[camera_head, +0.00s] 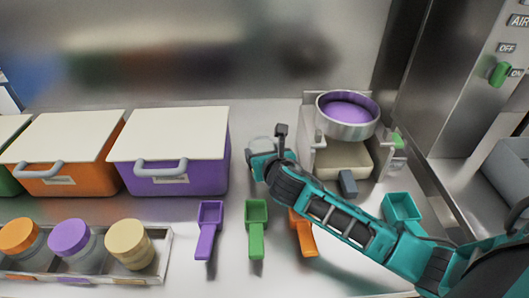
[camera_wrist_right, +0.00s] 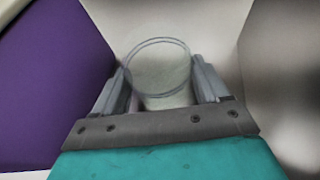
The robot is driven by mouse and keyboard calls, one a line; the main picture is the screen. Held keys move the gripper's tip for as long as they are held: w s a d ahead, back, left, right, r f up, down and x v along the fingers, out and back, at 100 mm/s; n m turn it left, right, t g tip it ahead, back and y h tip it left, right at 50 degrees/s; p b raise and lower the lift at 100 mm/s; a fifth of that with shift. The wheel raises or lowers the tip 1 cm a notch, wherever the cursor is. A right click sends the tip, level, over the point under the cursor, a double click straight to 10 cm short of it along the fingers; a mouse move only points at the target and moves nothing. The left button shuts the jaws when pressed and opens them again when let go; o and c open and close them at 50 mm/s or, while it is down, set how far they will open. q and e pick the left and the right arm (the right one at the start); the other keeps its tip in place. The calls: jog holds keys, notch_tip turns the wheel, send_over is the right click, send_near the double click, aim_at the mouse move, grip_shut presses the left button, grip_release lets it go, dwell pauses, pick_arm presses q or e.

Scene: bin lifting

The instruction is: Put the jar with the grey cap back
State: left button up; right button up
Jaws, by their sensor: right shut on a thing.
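My right gripper (camera_head: 267,148) is in front of the back wall, between the purple bin and the feeder machine. It is shut on a jar with a pale greyish top (camera_head: 261,144), partly hidden by the gripper. In the right wrist view the jar (camera_wrist_right: 162,85) sits between the two fingers as a pale, see-through round shape; its cap colour is not clear there. A metal jar rack (camera_head: 166,262) at the front left holds jars with an orange cap (camera_head: 19,236), a purple cap (camera_head: 69,236) and a beige cap (camera_head: 129,243). My left gripper is not in view.
A purple bin (camera_head: 180,180) and an orange bin (camera_head: 70,182) stand behind the rack. Purple (camera_head: 208,228), green (camera_head: 256,226) and orange (camera_head: 303,240) scoops lie on the counter. A machine with a purple-filled bowl (camera_head: 347,125) stands right of the gripper. A teal scoop (camera_head: 402,207) lies beyond my arm.

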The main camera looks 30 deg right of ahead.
jog(key=o, duration=1.3)
jog(key=shift+f, duration=0.1)
jog(key=shift+r, duration=0.2)
jog(key=v, duration=1.2)
jog(key=shift+s+f, duration=0.1)
jog(key=shift+f, duration=0.05)
